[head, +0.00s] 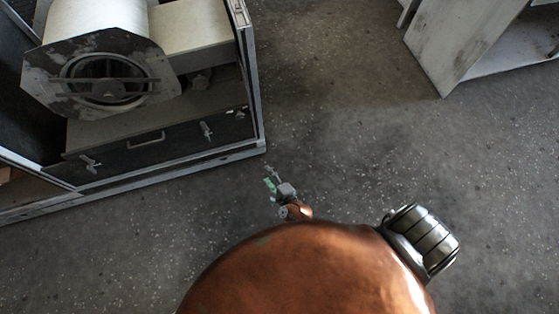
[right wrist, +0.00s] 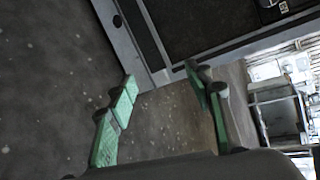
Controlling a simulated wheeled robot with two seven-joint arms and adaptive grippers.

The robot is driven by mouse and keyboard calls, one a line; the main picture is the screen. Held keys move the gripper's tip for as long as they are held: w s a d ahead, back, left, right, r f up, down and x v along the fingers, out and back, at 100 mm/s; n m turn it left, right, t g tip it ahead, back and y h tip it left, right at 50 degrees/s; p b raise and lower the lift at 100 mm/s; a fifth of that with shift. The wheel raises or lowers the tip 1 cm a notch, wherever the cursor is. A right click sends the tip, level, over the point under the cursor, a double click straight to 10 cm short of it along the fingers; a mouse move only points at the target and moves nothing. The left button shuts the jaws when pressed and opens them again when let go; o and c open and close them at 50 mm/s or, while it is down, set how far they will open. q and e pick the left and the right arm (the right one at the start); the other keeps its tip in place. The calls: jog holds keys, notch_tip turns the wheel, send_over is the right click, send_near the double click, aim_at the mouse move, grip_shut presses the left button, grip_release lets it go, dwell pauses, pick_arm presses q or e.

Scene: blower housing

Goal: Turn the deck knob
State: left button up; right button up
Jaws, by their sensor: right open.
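The blower housing (head: 162,165) stands at the upper left of the head view, with a pale blower drum (head: 100,22) and its round inlet inside. A small dark fitting (head: 199,82) sits on the deck right of the drum; I cannot tell whether it is the deck knob. My right gripper (head: 270,177) is in front of the housing's near right corner, apart from it. In the right wrist view its green fingers (right wrist: 160,76) are spread and empty, with a housing edge beyond them. My left gripper is not in view.
The dark front panel (head: 175,138) carries a handle (head: 146,139) and latches, one of them a right latch (head: 207,131). A pale cabinet (head: 460,45) stands at the upper right. The speckled floor (head: 340,120) between is clear.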

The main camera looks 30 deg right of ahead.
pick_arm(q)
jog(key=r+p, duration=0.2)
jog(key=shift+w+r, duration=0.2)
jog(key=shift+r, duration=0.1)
pick_arm(e)
jog(key=s+f+n+g, duration=0.1)
jog(key=s+f+n, duration=0.2)
jog(key=s, duration=0.3)
jog(key=shift+d+f+n+g+y, duration=0.2)
jog(key=shift+d+n+g+y, duration=0.1)
jog(key=shift+d+n+g, duration=0.15)
